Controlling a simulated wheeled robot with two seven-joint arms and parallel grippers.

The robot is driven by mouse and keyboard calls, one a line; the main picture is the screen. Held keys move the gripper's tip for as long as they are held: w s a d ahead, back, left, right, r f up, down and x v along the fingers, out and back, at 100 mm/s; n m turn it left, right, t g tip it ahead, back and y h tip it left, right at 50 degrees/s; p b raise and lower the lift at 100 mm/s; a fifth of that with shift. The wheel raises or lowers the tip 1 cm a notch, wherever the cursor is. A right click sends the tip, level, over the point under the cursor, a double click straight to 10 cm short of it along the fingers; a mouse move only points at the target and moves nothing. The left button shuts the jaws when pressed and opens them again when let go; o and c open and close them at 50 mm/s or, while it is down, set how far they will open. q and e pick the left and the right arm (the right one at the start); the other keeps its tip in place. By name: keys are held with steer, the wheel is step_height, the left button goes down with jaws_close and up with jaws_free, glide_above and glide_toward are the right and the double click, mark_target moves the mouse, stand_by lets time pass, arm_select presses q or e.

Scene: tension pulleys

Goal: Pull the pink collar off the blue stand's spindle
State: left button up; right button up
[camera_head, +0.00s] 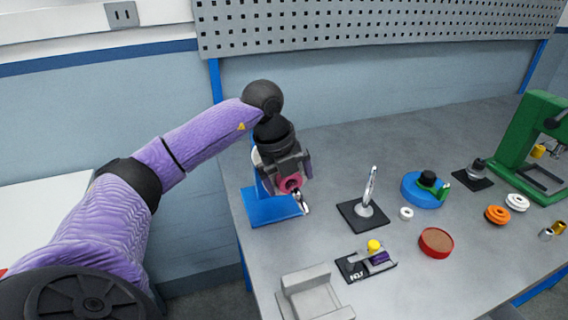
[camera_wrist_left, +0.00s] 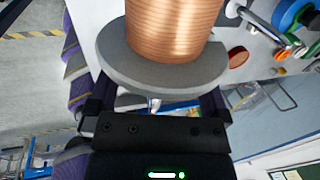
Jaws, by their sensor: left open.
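The pink collar (camera_head: 290,184) shows in the head view at the end of the blue stand (camera_head: 268,210), around its metal spindle (camera_head: 302,203), whose tip sticks out below it. My left gripper (camera_head: 286,172) reaches down over the stand, its jaws open and close to the collar. I cannot tell whether they touch it. In the left wrist view a copper-coloured spool with a grey flange (camera_wrist_left: 165,78) fills the space before my open left gripper (camera_wrist_left: 155,100) and hides the fingertips. The collar cannot be made out there. My right gripper is not in view.
A black-based post (camera_head: 364,212) stands right of the blue stand. A black block with a yellow knob (camera_head: 368,262), a grey bracket (camera_head: 310,292) and a red round dish (camera_head: 436,241) lie nearer the front. A green press (camera_head: 530,145) stands far right. A pegboard hangs behind.

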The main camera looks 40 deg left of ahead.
mark_target(296, 191)
arm_select(q)
steer(key=c, duration=1.2)
steer(key=shift+d, duration=0.1)
steer(key=shift+s+d, duration=0.2)
steer(key=shift+d, duration=0.2)
steer(key=shift+s+d+p, duration=0.3)
steer(key=shift+d+p, duration=0.05)
steer(key=shift+d, duration=0.2)
steer(key=shift+d, duration=0.1)
steer(key=shift+s+d, duration=0.25)
steer(key=shift+d, duration=0.05)
steer(key=shift+d, duration=0.1)
steer(key=shift+p, duration=0.3)
